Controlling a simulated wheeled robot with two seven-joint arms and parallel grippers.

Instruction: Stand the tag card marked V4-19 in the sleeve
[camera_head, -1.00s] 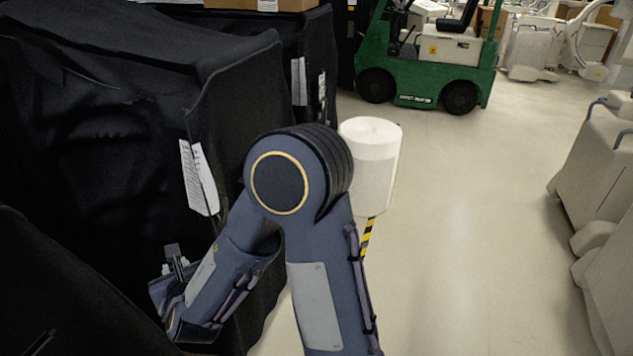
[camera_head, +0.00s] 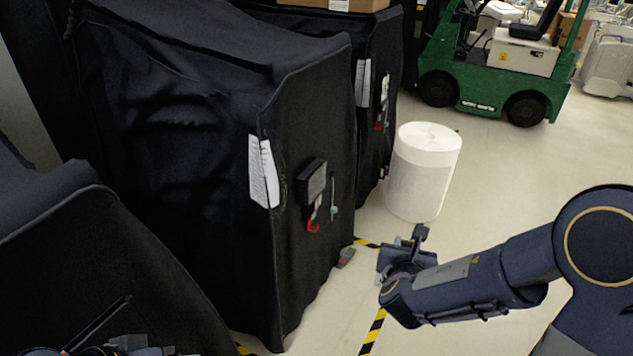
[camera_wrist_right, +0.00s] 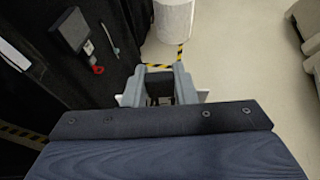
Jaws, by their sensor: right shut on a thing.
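My right gripper (camera_head: 418,238) is out over the aisle, to the right of the nearer covered cart. It is shut on a thin white card (camera_wrist_right: 204,95), whose edges show past the fingers in the wrist view; no marking is readable. A dark rectangular holder with a grey face (camera_head: 316,184) hangs on the cart's black side, with a red piece below it; it also shows in the wrist view (camera_wrist_right: 69,31). I cannot tell whether it is the sleeve. The gripper is apart from it. Part of my left gripper (camera_head: 138,345) shows at the bottom left; its fingers are unclear.
The black covered cart (camera_head: 190,150) fills the left, with a white printed sheet (camera_head: 263,172) on its edge. A second covered cart stands behind. A white cylinder (camera_head: 423,175) stands on the floor past my right gripper. A green forklift (camera_head: 490,85) is farther back. Open floor lies right.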

